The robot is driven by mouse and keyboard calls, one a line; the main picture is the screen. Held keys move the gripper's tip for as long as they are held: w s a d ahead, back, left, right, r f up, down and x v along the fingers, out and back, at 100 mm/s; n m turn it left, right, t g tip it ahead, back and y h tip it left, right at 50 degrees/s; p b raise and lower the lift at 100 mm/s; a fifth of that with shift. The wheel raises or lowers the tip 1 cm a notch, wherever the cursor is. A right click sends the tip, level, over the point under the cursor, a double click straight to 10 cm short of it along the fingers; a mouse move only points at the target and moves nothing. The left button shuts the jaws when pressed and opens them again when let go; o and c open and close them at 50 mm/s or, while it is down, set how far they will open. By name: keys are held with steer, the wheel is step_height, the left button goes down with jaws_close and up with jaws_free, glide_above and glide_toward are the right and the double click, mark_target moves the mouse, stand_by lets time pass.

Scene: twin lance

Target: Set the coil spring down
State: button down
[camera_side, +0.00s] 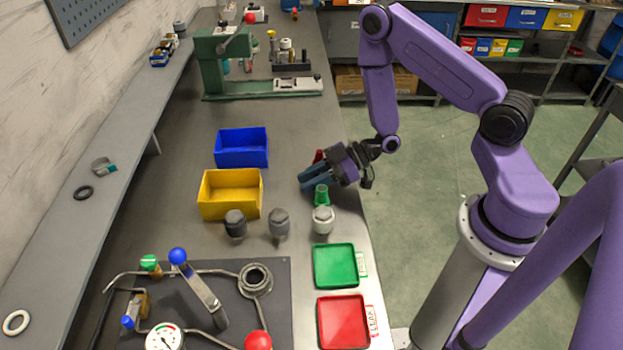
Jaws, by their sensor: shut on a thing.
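My purple gripper (306,181) is over the right side of the workbench, to the right of the blue and yellow bins. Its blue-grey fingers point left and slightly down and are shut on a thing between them. The coil spring itself cannot be made out; it is hidden or too small to tell at the fingers. A green piece (321,194) shows just below the fingers, and a red piece (319,156) shows partly behind the gripper.
The blue bin (241,165) and yellow bin (214,210) stand left of the gripper. Grey-capped fittings (279,222) stand in front. A green tray (335,266) and a red tray (343,321) lie near the right edge. A dark mat (210,335) holds pipework and a gauge.

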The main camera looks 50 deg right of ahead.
steer(key=shift+f, duration=0.2)
steer(key=c, duration=0.9)
jaws_free()
steer(key=shift+o, duration=0.2)
steer(key=v, duration=0.7)
steer(key=shift+s+d, duration=0.15)
steer(key=shift+d, duration=0.05)
